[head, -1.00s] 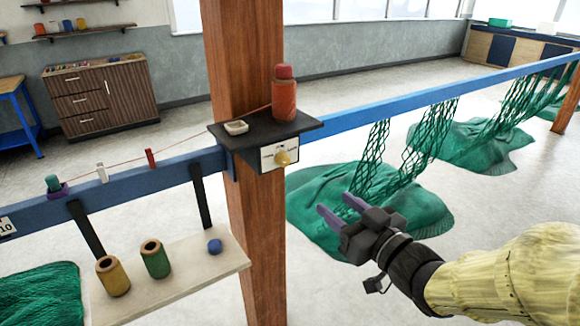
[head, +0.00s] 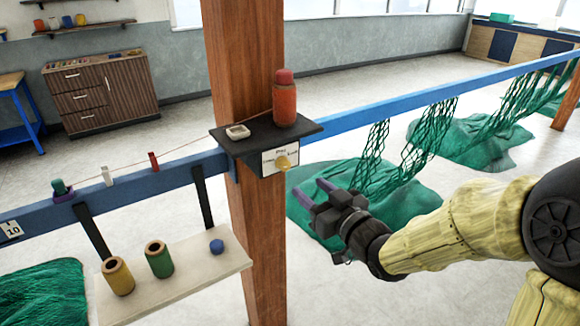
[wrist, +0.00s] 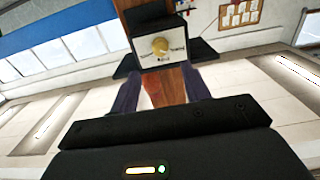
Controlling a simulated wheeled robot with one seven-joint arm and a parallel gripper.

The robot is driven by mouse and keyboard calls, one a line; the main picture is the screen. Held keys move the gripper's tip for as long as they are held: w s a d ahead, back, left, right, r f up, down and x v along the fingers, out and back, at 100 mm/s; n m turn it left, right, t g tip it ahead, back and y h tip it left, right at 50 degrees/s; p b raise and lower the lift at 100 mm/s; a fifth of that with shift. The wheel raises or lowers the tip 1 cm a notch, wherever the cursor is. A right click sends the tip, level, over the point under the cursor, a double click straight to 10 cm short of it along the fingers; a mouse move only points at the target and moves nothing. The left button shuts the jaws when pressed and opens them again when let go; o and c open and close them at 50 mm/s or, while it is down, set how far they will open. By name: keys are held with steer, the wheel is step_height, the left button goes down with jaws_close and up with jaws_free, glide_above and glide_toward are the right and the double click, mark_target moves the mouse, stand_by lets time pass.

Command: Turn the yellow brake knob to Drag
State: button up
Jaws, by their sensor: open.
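The yellow brake knob (head: 284,162) sits on a white label plate (head: 268,162) on the front of a small dark shelf fixed to the wooden post. It also shows in the wrist view (wrist: 160,46), straight ahead and beyond the fingers. The plate has small words around the knob, too small to read surely. My gripper (head: 322,190) is open and empty, to the right of the knob and a little lower, apart from it. In the wrist view its two purple fingers (wrist: 162,92) stand apart below the plate.
A red bottle (head: 285,100) and a small white dish (head: 238,132) stand on the dark shelf (head: 262,133). The blue rail (head: 350,122) runs both ways from the post (head: 262,240). Green nets (head: 350,205) hang and lie behind my gripper. Spools stand on a lower pale board (head: 195,270).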

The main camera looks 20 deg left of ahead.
mark_target(287, 167)
steer(key=p+x, duration=0.2)
steer(key=x, duration=0.6)
steer(key=shift+w+a, duration=0.2)
steer(key=shift+w, duration=0.05)
steer(key=shift+w+a, duration=0.3)
steer(key=shift+w, duration=0.05)
steer(key=shift+s+d, duration=0.1)
steer(key=shift+s, duration=0.1)
steer(key=shift+c, duration=0.5)
steer(key=c, duration=0.9)
steer(key=shift+m, duration=0.4)
steer(key=m, duration=0.5)
steer(key=shift+r, duration=0.1)
steer(key=m+p, duration=0.1)
steer(key=m, duration=0.5)
